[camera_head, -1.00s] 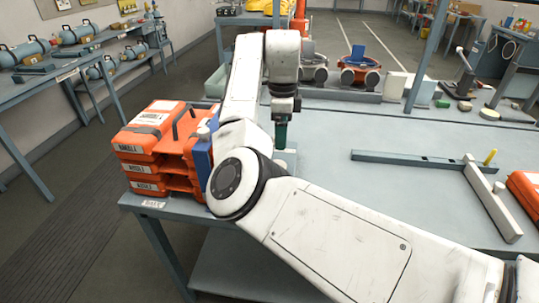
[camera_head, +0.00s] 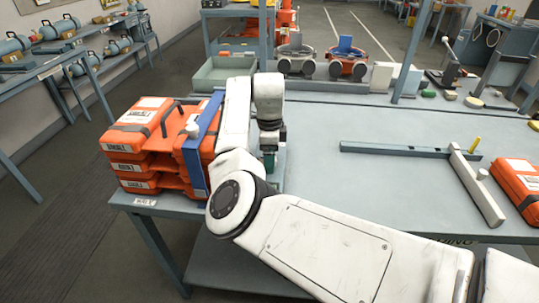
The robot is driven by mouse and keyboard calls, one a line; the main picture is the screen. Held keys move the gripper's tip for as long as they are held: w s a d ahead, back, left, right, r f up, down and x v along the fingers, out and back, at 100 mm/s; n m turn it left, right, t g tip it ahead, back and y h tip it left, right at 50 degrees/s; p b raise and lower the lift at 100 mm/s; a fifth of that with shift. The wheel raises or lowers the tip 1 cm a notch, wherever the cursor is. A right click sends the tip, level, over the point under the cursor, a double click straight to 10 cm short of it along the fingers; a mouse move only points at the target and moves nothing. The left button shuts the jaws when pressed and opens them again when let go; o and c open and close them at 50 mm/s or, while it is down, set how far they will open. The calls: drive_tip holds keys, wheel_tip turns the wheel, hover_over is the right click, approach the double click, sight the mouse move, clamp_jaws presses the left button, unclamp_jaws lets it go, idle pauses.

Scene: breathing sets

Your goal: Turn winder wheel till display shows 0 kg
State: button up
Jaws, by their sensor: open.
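I cannot pick out the winder wheel or a display showing kilograms; my arm covers part of the table. A stack of orange cases (camera_head: 133,140) stands at the table's left end, with a blue band (camera_head: 203,135) upright along its right side. A small pale knob (camera_head: 192,130) shows by the band; I cannot tell what it is. My gripper (camera_head: 269,161) points down just right of the stack, low over the table. Its dark green end is small and partly hidden by my arm, and I see nothing held in it.
A grey-blue table (camera_head: 330,190) is clear in the middle. A grey L-shaped bar (camera_head: 475,185) and another orange case (camera_head: 520,182) lie at the right. An open green-grey bin (camera_head: 222,72) and two round devices (camera_head: 296,62) stand at the back. A post (camera_head: 415,50) rises behind.

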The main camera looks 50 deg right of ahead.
drive_tip(key=c, duration=1)
drive_tip(key=shift+c, duration=0.2)
drive_tip(key=shift+r+n+p, duration=0.1)
drive_tip(key=shift+n+p, duration=0.2)
drive_tip(key=n+p, duration=0.3)
drive_tip(key=shift+d+r, duration=0.1)
drive_tip(key=n+p, duration=0.4)
drive_tip(key=n, duration=0.3)
drive_tip(key=shift+w, duration=0.2)
drive_tip(key=n+p, duration=0.2)
drive_tip(key=n, duration=0.3)
drive_tip(key=shift+w, duration=0.1)
drive_tip(key=shift+w+n+p, duration=0.15)
drive_tip(key=shift+n+p, duration=0.8)
drive_tip(key=shift+n, duration=1.25)
